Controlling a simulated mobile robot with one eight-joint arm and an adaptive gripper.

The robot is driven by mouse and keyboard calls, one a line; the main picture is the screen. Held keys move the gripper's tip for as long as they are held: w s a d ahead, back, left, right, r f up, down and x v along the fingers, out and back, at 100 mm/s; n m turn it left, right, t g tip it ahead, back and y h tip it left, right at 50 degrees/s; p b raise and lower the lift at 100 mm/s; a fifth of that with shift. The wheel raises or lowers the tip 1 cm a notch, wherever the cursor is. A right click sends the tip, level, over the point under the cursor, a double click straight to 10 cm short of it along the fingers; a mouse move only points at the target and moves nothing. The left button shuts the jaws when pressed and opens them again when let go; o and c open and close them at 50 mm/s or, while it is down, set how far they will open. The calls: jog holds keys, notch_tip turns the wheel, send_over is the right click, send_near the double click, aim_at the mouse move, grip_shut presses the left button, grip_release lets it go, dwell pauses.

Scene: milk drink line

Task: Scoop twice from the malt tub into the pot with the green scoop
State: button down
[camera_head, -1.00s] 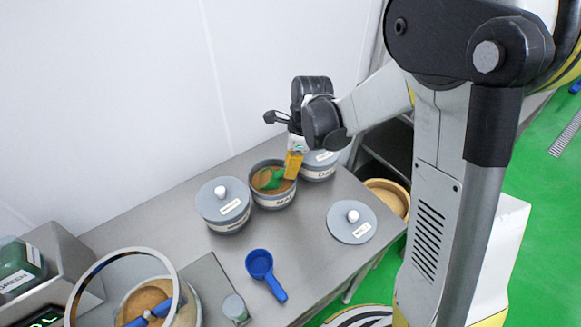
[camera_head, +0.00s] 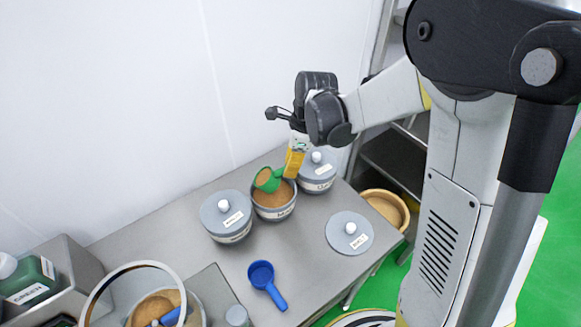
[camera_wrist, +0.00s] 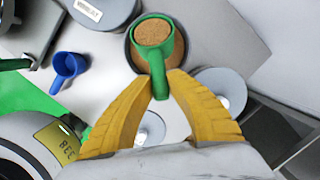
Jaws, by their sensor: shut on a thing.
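The open malt tub (camera_head: 276,213), grey with brown powder inside, stands on the steel table between two lidded tubs. My gripper (camera_head: 290,168), with yellow fingers, is shut on the handle of the green scoop (camera_head: 264,181). The scoop's bowl is over the tub's left part and full of brown powder. In the wrist view the scoop (camera_wrist: 157,62) points away from the fingers, its filled bowl above the tub. Its handle sits between the fingertips (camera_wrist: 160,90). A round vessel (camera_head: 196,318), probably the pot, holds brown contents and a blue tool at the lower left, partly cut off.
Lidded tubs stand left (camera_head: 229,236) and right (camera_head: 318,184) of the open one. A loose grey lid (camera_head: 338,230) and a blue scoop (camera_head: 262,273) lie on the table. A green bottle (camera_head: 45,268) stands at the left.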

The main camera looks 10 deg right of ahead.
jog(key=r+y, duration=0.1)
jog(key=t+y+b, duration=0.1)
jog(key=y, duration=0.1)
jog(key=shift+d+r, duration=0.2)
jog(key=shift+r, duration=0.15)
notch_tip(320, 180, up, 2)
jog(key=t+y+b, duration=0.1)
jog(key=y+b, duration=0.1)
jog(key=y, duration=0.1)
jog(key=shift+y, duration=0.3)
jog(key=shift+a+r+y+b, duration=0.15)
jog(key=shift+r+y+b, duration=0.25)
jog(key=shift+r, duration=0.15)
